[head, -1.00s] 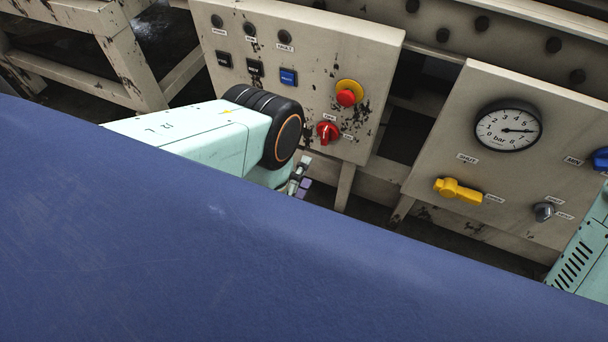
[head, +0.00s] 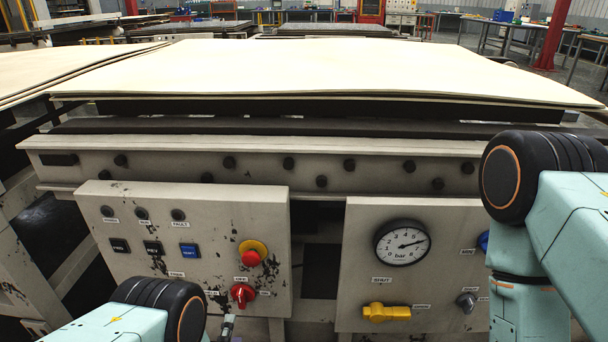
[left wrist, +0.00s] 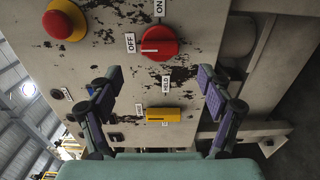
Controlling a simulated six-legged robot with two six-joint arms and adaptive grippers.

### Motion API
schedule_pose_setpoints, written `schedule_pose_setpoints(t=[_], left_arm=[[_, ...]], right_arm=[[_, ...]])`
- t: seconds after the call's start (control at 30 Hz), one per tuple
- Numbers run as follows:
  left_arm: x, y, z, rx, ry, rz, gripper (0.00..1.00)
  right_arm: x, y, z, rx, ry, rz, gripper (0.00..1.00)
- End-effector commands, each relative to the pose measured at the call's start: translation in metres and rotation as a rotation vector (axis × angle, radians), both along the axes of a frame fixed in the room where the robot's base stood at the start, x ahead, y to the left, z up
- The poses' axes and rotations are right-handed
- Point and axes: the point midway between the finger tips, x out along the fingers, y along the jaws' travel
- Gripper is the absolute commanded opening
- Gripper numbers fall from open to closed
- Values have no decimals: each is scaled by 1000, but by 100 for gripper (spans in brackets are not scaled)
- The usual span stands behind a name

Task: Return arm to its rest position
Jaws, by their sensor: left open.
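My left arm comes in at the lower left of the head view, and only a small part of my left gripper (head: 227,327) shows beside its black joint, below the red rotary switch (head: 242,294). In the left wrist view my left gripper (left wrist: 158,88) is open and empty, its two purple-padded fingers apart in front of the panel. The red switch (left wrist: 158,44) there lies above and between the fingers, and a yellow switch (left wrist: 164,114) lies between them lower down. Neither finger visibly touches a control. My right arm (head: 560,225) stands at the right of the head view; its gripper is out of view.
The left control panel (head: 215,215) carries a red emergency button (head: 251,256) and several push buttons. The right panel (head: 360,275) has a pressure gauge (head: 402,243), a yellow valve handle (head: 386,312) and a grey knob (head: 466,301). The press with pale sheets (head: 300,70) stands behind.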

Motion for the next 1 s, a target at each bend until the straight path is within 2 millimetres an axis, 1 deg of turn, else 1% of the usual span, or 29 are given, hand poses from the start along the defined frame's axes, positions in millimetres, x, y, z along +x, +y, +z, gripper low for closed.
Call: schedule_pose_setpoints(t=[0.03,0.3,0.5,0.6,1.0], left_arm=[[9,0,1,0,-4,1,79],[54,-2,0,0,-3,1,79],[76,-2,0,0,-2,0,79],[81,-3,0,2,0,-1,79],[80,-3,0,20,0,-1,79]], right_arm=[[0,0,0,0,0,0,48],[0,0,0,0,0,0,48],[0,0,0,0,0,0,48],[0,0,0,0,0,0,48],[0,0,0,0,0,0,48]])
